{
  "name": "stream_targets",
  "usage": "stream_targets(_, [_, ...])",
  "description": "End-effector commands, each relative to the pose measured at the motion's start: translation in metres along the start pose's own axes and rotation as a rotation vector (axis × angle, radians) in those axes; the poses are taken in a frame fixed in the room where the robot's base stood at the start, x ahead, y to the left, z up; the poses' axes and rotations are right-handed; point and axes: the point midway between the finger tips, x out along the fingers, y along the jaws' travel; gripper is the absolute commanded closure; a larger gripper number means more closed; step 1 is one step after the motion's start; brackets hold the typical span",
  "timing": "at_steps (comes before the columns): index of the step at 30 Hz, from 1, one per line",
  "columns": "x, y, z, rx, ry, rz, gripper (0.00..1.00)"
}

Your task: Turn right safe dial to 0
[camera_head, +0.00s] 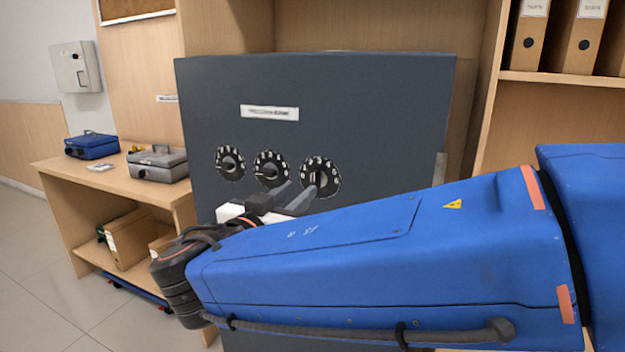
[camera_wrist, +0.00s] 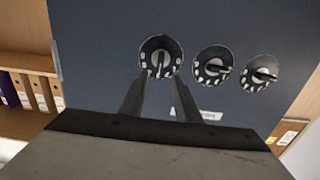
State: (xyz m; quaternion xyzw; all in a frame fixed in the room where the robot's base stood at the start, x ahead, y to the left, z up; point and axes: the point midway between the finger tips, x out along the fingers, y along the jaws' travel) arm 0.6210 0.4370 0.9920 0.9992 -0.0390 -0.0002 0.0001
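The dark grey safe (camera_head: 390,110) has three round black dials with white marks in a row. The right safe dial (camera_head: 325,168) is at the right end of the row in the head view. In the wrist view the row looks reversed, and this dial (camera_wrist: 160,52) is at the left. My gripper (camera_head: 299,190) reaches up to it from the lower left, partly covering its lower left edge. In the wrist view its two fingers (camera_wrist: 160,76) are apart, with the dial's knob between or just beyond the tips. Contact cannot be told. The dial's numbers are too small to read.
The middle dial (camera_head: 271,168) and left dial (camera_head: 230,162) are close beside my gripper. A white label (camera_head: 269,113) is above them. A wooden desk (camera_head: 60,172) with a blue cash box (camera_head: 92,147) and a grey one (camera_head: 158,166) stands left. Binders (camera_head: 528,40) fill a right shelf.

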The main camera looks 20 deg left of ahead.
Motion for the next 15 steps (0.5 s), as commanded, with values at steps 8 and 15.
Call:
stream_targets(8, [0.047,0.001,-0.001,0.001,0.0,0.003,0.7])
stream_targets(15, [0.075,0.001,0.0,0.001,0.0,0.002,0.7])
